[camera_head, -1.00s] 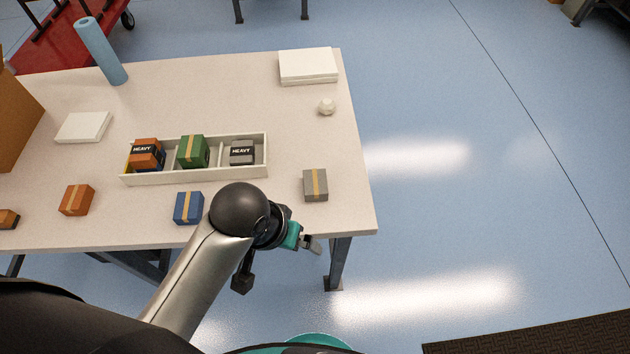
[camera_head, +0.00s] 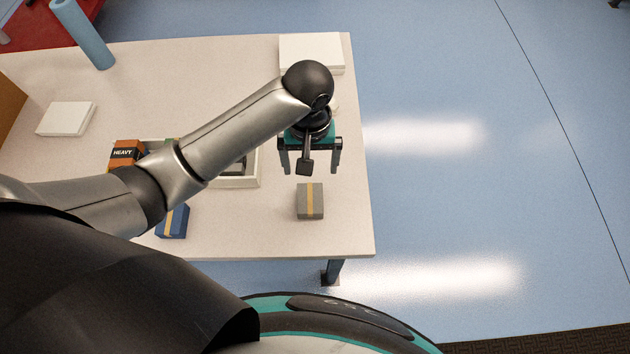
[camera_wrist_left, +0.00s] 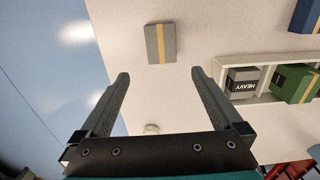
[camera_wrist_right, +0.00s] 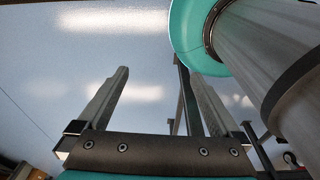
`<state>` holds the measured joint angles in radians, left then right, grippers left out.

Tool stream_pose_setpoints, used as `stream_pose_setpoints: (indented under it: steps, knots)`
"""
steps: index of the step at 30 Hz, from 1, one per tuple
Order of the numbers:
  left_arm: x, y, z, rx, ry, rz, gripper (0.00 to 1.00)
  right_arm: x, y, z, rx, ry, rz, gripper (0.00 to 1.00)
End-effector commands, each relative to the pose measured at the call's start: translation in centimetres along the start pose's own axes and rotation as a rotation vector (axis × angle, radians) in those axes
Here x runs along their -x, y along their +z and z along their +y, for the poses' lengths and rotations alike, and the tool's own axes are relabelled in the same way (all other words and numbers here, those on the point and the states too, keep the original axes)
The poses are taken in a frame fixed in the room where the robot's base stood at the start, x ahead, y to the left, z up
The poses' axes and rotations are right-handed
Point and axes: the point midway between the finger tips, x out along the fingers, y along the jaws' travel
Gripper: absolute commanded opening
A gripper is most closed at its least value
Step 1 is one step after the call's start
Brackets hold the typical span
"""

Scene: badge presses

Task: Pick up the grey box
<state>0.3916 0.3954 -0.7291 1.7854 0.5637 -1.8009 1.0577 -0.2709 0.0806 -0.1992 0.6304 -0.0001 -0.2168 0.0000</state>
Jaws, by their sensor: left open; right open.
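The grey box (camera_head: 310,201) with a yellow tape stripe sits on the table near its right front corner. It also shows in the left wrist view (camera_wrist_left: 160,43), ahead of the open fingers. My left gripper (camera_head: 309,172) is open and empty above the table, its fingers on the far side of the box and apart from it. It also shows in the left wrist view (camera_wrist_left: 160,82). My right gripper (camera_wrist_right: 158,80) is open and empty in the right wrist view, with floor and a table leg beyond it. It is not seen in the head view.
A white divided tray (camera_wrist_left: 260,98) holds a green box (camera_wrist_left: 293,82) and a grey box marked HEAVY (camera_wrist_left: 243,82). An orange HEAVY box (camera_head: 125,154) and a blue box (camera_head: 172,221) are left. White stacks (camera_head: 66,118) lie farther back. The table's right edge is close to the grey box.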

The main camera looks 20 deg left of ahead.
Motion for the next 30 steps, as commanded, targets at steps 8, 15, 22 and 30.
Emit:
stream_pose_setpoints:
  steps: [8,15,22,30]
  knots:
    - [-5.6,0.1,-0.1,0.001,-0.005,-0.003,1.00,-1.2,4.0,-0.7,0.000,-0.008,-0.060,1.00]
    - [-9.3,0.1,-0.1,0.000,-0.002,-0.002,1.00,-2.1,3.9,-0.6,0.000,-0.008,-0.057,1.00]
    - [-10.9,0.3,-0.1,-0.001,-0.002,-0.001,1.00,-2.5,2.8,-0.5,0.000,-0.006,-0.037,1.00]
    - [-14.6,0.5,-0.2,0.000,-0.001,0.000,1.00,-3.6,2.9,-0.6,0.000,-0.006,-0.037,1.00]
